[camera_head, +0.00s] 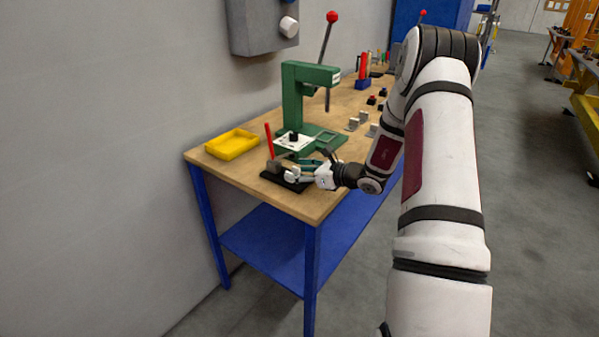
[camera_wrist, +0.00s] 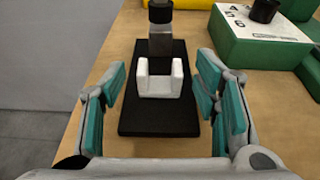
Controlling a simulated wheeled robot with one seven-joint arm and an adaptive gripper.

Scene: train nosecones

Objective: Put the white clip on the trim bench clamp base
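The white clip (camera_wrist: 160,80) is a small U-shaped piece with its open side up. In the wrist view it rests on the black clamp base (camera_wrist: 158,121), in front of a dark grey block. In the head view the clamp base (camera_head: 287,181) lies near the front of the bench, with a red lever standing at it. My gripper (camera_wrist: 163,98) is open, its teal-padded fingers on either side of the clip with gaps on both sides. In the head view my gripper (camera_head: 300,171) reaches in from the right over the base and partly hides the clip.
A green press (camera_head: 292,105) with a red-knobbed lever stands just behind the clamp base. A yellow tray (camera_head: 232,144) sits at the bench's left. Small grey blocks (camera_head: 362,117) lie farther back. The wooden bench top (camera_head: 305,209) is bare at the front edge.

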